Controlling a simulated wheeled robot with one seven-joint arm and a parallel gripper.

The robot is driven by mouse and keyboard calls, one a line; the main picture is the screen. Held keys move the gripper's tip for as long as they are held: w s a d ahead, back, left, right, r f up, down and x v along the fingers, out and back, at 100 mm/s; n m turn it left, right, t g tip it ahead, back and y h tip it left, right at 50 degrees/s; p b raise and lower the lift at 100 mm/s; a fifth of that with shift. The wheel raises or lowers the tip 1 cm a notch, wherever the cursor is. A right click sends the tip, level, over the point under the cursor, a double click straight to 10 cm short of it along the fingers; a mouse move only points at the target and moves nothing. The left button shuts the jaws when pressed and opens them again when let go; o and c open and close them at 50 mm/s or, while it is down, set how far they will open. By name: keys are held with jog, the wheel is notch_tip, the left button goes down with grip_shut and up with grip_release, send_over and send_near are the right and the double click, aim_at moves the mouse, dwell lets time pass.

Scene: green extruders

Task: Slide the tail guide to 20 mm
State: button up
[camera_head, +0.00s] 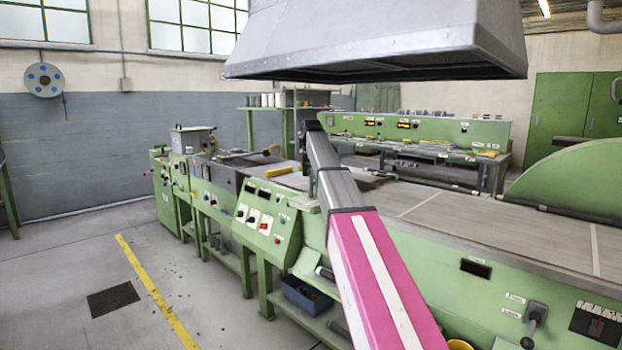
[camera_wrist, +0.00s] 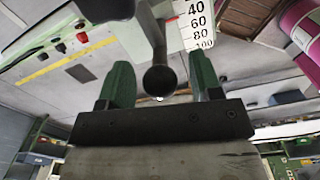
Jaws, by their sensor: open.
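In the wrist view my gripper (camera_wrist: 159,66) is open, with one green finger on each side of a dark round bar end (camera_wrist: 160,79). The bar runs up the picture away from me, and gaps show between it and both fingers. It may be the handle of the tail guide, but I cannot tell for sure. A white scale (camera_wrist: 196,25) marked 40, 60, 80 and 100 lies just right of the bar. In the head view my arm hides the gripper and the guide.
The green extruder line (camera_head: 266,222) runs across the head view, with a grey bed (camera_head: 440,205) on top. A grey hood (camera_head: 375,45) hangs above it. A blue bin (camera_head: 306,296) sits on the lower shelf. The floor at left is largely clear.

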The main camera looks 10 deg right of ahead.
jog(key=shift+f, duration=0.8)
jog(key=shift+c, duration=0.3)
grip_shut()
jog(key=shift+w+d, duration=0.75)
jog(key=shift+d, duration=0.25)
jog(key=shift+o, duration=0.3)
grip_release()
jog(key=shift+r, duration=0.15)
notch_tip(320, 180, up, 11)
jog(key=shift+f, duration=0.2)
